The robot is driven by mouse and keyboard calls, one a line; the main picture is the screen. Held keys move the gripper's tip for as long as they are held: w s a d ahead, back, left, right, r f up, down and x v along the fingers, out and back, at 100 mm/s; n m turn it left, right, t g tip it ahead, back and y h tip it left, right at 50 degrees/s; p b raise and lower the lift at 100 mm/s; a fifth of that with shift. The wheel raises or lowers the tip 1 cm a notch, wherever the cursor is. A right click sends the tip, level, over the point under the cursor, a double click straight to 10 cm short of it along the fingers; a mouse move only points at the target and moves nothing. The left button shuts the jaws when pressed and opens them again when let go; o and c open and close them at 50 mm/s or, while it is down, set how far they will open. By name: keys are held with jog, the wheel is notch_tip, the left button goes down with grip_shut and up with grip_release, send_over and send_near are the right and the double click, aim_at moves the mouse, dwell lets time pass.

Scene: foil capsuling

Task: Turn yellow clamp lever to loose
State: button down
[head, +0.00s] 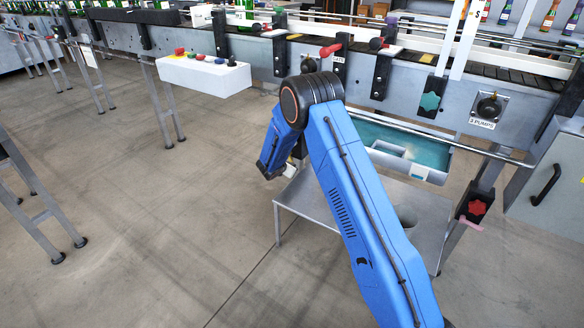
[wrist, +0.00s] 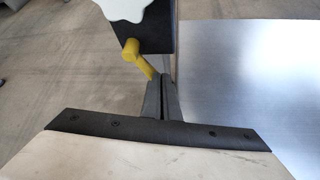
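The yellow clamp lever (wrist: 132,50) is in the wrist view, above the middle. Its round end sits in front of a dark clamp block (wrist: 155,38), and its arm slopes down to the right. My gripper (wrist: 163,84) has its two dark fingers together. Their tips are right beside the low end of the lever and overlap it in the picture; I cannot tell whether they touch. Nothing shows between the fingers. In the head view the lever and fingertips are hidden behind my blue arm.
A white lobed knob (wrist: 123,8) is above the lever. A metal plate (wrist: 245,75) lies to the right, and bare floor (wrist: 60,70) to the left. In the head view the conveyor (head: 260,55) runs along the back, with a white button box (head: 203,76).

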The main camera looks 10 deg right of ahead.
jog(key=shift+w+a+f, duration=0.2)
jog(key=shift+f, duration=0.2)
jog(key=shift+w+a+f, duration=0.2)
jog(key=shift+f, duration=0.2)
jog(key=shift+w+a+f, duration=0.15)
dwell(0.5)
jog(key=shift+r, duration=0.85)
